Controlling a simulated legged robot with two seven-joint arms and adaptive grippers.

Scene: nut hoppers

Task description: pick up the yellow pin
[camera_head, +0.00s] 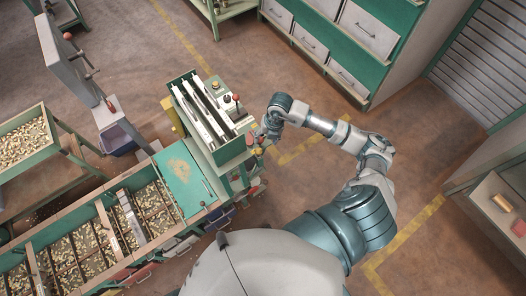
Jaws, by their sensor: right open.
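My right gripper (262,135) is at the right side of the green machine box (236,150), with its fingers pointing down and left. It is open, and small in the picture. Small red and yellowish parts (257,151) show right beside its fingertips; I cannot tell whether one of them is the yellow pin or whether the fingers touch it. A small yellow-tan cylinder (503,202) lies on a cabinet shelf at the far right, well away from the gripper. My left gripper is not in view.
A red cylinder (518,229) lies near the tan one. Hoppers of nuts (95,245) stand at lower left. The machine top has a red-knobbed lever (236,97). A green drawer cabinet (385,65) stands at the back. The brown floor (440,130) on the right is clear.

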